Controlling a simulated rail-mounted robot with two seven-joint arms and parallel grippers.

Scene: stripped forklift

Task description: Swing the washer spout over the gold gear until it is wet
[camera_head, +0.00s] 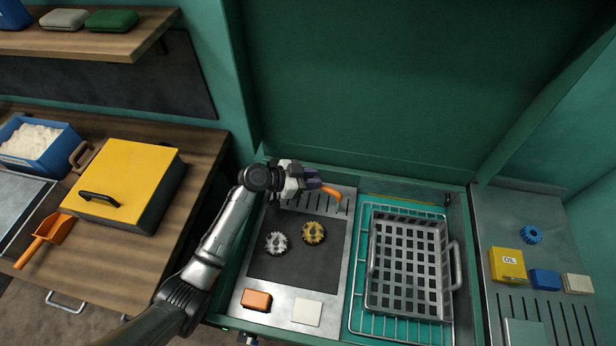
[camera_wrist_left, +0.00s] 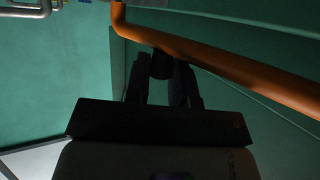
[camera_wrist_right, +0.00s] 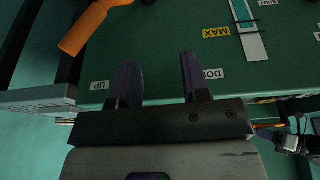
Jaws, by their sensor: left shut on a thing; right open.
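The washer spout (camera_head: 331,191) is an orange pipe at the back of the washer bench. It crosses the left wrist view (camera_wrist_left: 235,72) from upper left to right. My left gripper (camera_head: 312,184) is shut on a small dark knob (camera_wrist_left: 162,64) below the pipe; its fingers stand on either side of the knob. The gold gear (camera_head: 313,232) lies on the dark mat, in front of the spout and slightly left of its visible end. I see no water, and cannot tell whether the gear is wet. My right gripper (camera_wrist_right: 155,82) is open and empty, facing a green panel.
A silver gear (camera_head: 276,243) lies left of the gold one on the dark mat (camera_head: 300,273). An orange block (camera_head: 256,300) and a white block (camera_head: 307,312) sit in front. A wire basket (camera_head: 448,283) stands right. A green wall rises behind.

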